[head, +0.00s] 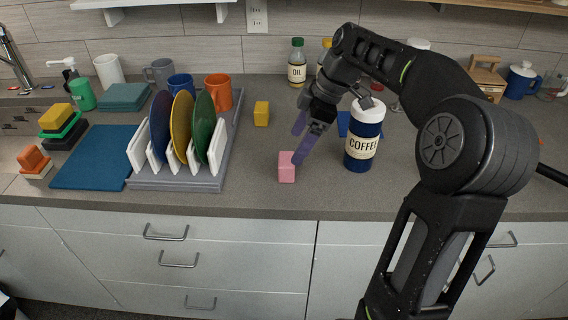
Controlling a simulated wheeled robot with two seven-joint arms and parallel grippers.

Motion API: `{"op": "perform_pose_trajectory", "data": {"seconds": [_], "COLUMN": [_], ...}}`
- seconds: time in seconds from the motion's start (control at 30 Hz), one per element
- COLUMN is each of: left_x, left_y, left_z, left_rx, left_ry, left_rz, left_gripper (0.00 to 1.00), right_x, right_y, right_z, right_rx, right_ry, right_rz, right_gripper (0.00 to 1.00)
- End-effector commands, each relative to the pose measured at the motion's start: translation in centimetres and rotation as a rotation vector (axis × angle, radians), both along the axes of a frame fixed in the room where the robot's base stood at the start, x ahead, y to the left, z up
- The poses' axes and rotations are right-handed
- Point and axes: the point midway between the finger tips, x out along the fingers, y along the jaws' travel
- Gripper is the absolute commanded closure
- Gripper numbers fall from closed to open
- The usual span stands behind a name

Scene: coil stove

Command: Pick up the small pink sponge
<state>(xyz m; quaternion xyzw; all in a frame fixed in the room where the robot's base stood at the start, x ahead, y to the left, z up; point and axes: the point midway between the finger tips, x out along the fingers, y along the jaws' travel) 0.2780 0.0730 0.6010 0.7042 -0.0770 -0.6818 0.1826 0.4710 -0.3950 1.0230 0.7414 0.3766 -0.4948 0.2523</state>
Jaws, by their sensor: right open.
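The small pink sponge (287,168) stands on the grey counter near its front edge, right of the dish rack. My right gripper (299,142) is open, its purple fingers pointing down and to the left. One fingertip overlaps the upper right of the sponge in the head view; I cannot tell whether it touches. Nothing is between the fingers that I can make out. My left gripper is not in view.
A coffee canister (364,136) stands close to the right of my gripper. A dish rack (176,180) with several plates is on the left. A yellow sponge (262,113) stands behind. Counter (250,203) around the pink sponge is clear in front and left.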

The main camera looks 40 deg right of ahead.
Motion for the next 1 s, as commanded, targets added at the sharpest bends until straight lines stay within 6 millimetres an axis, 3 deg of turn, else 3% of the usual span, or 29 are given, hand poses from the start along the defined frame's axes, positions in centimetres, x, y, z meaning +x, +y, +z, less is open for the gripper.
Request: {"op": "perform_pose_trajectory", "data": {"seconds": [0.3,0.67,1.0], "left_x": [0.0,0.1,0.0], "left_y": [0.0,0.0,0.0], "left_z": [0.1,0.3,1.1], "left_rx": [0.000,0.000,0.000], "left_ry": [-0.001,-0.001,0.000], "left_rz": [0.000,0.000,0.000], "left_gripper": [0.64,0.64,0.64], "right_x": [0.6,0.6,1.5], "right_y": [0.8,1.0,2.4], "right_z": [-2.4,-2.9,-6.9], "right_rx": [0.001,0.002,0.002], "right_ry": [0.001,0.003,0.002], "right_rz": [0.001,0.001,0.001], "right_gripper": [0.18,0.18,0.18]}}
